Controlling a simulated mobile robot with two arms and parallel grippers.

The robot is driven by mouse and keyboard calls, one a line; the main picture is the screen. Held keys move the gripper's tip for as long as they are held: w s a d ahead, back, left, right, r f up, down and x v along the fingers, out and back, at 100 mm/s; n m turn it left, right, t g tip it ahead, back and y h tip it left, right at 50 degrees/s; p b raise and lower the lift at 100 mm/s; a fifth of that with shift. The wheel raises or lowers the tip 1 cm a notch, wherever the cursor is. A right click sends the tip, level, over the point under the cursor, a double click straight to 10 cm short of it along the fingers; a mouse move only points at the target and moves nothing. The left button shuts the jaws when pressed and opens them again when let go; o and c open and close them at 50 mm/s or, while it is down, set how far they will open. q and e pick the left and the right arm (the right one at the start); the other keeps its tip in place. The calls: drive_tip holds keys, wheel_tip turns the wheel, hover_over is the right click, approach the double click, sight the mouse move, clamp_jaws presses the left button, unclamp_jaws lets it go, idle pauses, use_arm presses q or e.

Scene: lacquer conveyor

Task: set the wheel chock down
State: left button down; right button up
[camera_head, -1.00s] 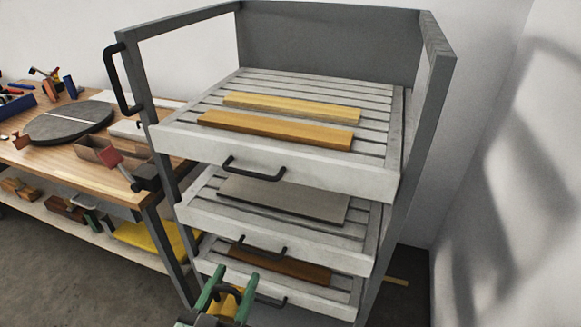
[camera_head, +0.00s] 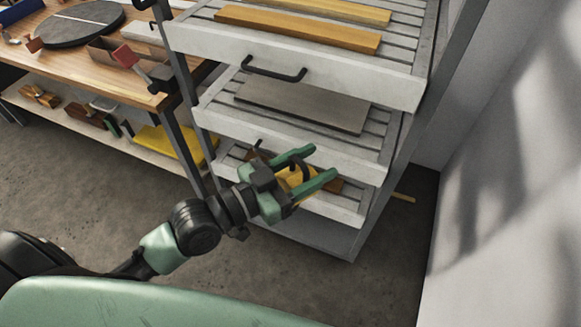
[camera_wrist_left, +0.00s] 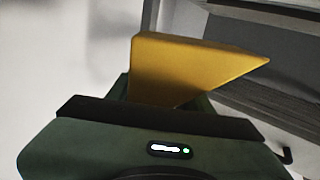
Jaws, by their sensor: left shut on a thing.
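The wheel chock is a yellow wedge (camera_wrist_left: 185,70), seen large in the left wrist view with its pointed end to the right. My left gripper (camera_head: 312,168) is shut on it, with green fingers on either side. In the head view, only part of the yellow chock (camera_head: 294,178) shows between the fingers. The gripper is in front of the lowest drawer of the grey rack, and I cannot tell whether it touches it. My right gripper is not in view.
The grey rack holds slatted drawers with boards; the top drawer (camera_head: 300,69) and middle drawer (camera_head: 290,141) have black handles. A workbench (camera_head: 75,60) with tools stands left, with a lower shelf (camera_head: 95,133). The floor (camera_head: 90,210) in front is clear. A white wall (camera_head: 510,200) stands right.

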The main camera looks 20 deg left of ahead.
use_arm(q)
drive_tip(key=w+d+r+m+g+h, duration=0.2)
drive_tip(key=w+d+m+g+h, duration=0.1)
drive_tip(key=d+m+g+h, duration=0.1)
drive_tip(key=shift+d+m+g, duration=0.4)
drive_tip(key=shift+d+g, duration=0.4)
drive_tip(key=shift+d, duration=0.45)
drive_tip(key=shift+h, duration=0.3)
drive_tip(key=shift+r+g, duration=0.1)
drive_tip(key=shift+g, duration=0.3)
drive_tip(key=shift+m, duration=0.3)
